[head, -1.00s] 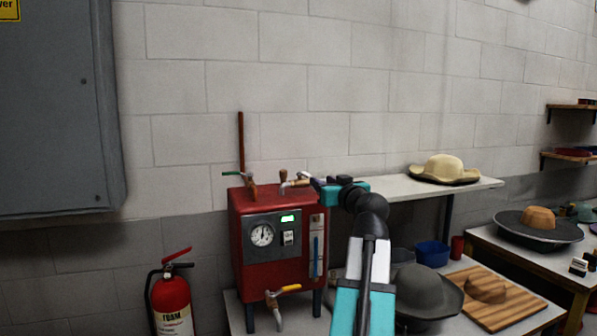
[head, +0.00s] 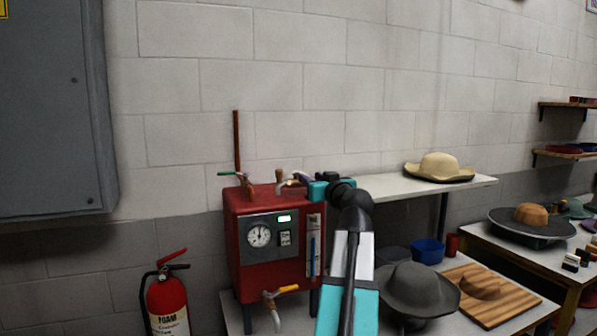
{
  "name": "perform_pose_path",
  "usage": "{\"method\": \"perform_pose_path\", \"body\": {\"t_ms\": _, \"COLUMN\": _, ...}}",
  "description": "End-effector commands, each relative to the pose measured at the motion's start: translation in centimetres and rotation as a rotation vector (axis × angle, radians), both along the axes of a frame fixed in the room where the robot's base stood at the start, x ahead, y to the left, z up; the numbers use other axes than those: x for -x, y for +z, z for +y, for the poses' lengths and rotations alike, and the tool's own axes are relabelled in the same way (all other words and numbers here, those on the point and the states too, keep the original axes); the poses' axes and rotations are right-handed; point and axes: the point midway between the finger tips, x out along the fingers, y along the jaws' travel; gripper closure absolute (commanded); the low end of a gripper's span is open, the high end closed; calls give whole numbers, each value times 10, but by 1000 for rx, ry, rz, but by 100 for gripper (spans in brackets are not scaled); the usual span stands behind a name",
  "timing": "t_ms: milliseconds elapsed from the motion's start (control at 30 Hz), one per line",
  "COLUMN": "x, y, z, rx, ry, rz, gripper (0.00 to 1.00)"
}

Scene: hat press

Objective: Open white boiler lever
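The red boiler (head: 239,256) stands on the table, with a dial gauge and a lit green display on its front. Brass fittings (head: 280,177) and a small green lever (head: 229,174) are on its top. My gripper (head: 302,182) is at the right end of the boiler's top, right beside a brass fitting there. My arm hides part of this area, and I cannot make out a white lever clearly. The fingertips are too small and covered to tell whether they are open or shut. A yellow-handled tap (head: 287,289) is low on the boiler's front.
A red fire extinguisher (head: 168,301) stands left of the table. A grey hat (head: 419,290), a blue bowl (head: 429,251) and a wooden board (head: 507,305) are to the right of my arm. A shelf with a straw hat (head: 438,167) is behind.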

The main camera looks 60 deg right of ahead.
Motion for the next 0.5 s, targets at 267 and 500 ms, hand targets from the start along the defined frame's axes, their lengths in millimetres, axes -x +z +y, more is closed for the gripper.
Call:
{"method": "perform_pose_path", "body": {"t_ms": 267, "x": -31, "y": 2, "z": -24, "rx": -1, "ry": 0, "rz": 1, "gripper": 67}}
{"method": "perform_pose_path", "body": {"t_ms": 500, "x": -55, "y": 2, "z": -43, "rx": -1, "ry": -1, "rz": 0, "gripper": 67}}
